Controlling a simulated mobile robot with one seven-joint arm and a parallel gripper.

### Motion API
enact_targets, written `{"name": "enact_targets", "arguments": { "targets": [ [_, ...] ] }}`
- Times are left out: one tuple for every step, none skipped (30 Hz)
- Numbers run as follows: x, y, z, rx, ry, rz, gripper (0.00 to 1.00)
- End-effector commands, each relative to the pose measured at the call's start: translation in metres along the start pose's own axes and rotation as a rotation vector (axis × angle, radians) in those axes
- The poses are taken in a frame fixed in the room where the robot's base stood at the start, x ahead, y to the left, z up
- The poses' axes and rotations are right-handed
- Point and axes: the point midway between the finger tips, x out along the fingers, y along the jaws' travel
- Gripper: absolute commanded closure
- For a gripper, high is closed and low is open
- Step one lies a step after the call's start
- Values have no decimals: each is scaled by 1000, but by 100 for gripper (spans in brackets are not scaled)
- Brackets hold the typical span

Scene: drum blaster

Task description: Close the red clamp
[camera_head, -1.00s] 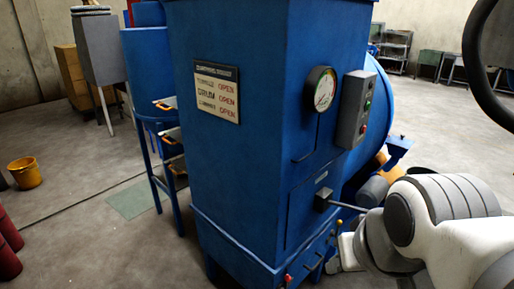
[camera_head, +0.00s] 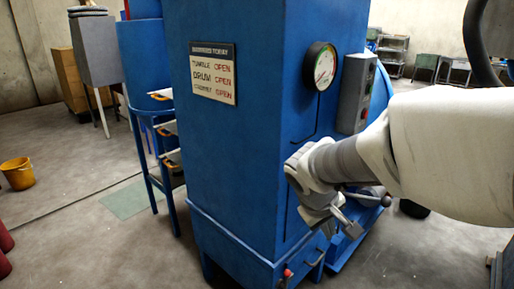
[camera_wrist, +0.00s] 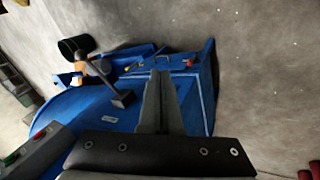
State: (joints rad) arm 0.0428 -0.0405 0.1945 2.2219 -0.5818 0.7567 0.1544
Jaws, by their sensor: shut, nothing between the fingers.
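The red clamp (camera_head: 287,273) is a small red piece low on the front of the blue blaster cabinet (camera_head: 235,165), near its bottom edge. It also shows in the wrist view (camera_wrist: 188,62), just right of and beyond my fingertips. My gripper (camera_wrist: 160,76) is shut and empty, its fingers together, apart from the clamp. In the head view my wrist hangs in front of the cabinet's right face, above and right of the clamp; the fingers are hard to make out there.
A dark lever with a block end (camera_wrist: 122,98) stands left of my fingers. A yellow-tipped handle (camera_wrist: 128,69) is left of the red clamp. A gauge (camera_head: 320,66) and button box (camera_head: 355,92) sit above my wrist. Floor left of the cabinet is open near the yellow bucket (camera_head: 18,173).

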Motion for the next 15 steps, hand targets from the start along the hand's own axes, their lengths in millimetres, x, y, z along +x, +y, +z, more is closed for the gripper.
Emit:
{"name": "enact_targets", "arguments": {
  "targets": [
    [21, -8, -6, -31, -8, 2, 100],
    [30, -10, -10, -49, -10, 4, 100],
    [41, -14, -16, -74, -13, 7, 100],
    [50, -17, -20, -93, -15, 9, 100],
    [59, -20, -24, -111, -16, 11, 100],
    [71, -25, -29, -135, -16, 11, 100],
    [80, -29, -33, -153, -16, 11, 100],
    [89, -33, -37, -171, -16, 11, 100],
    [101, -38, -41, -195, -17, 10, 100],
    [111, -43, -45, -212, -16, 8, 100],
    [120, -48, -49, -230, -15, 6, 100],
    [133, -54, -53, -253, -13, 3, 100],
    [142, -59, -56, -270, -11, 0, 100],
    [152, -64, -60, -287, -9, -4, 100],
    [165, -72, -64, -311, -7, -9, 100]
  ]
}}
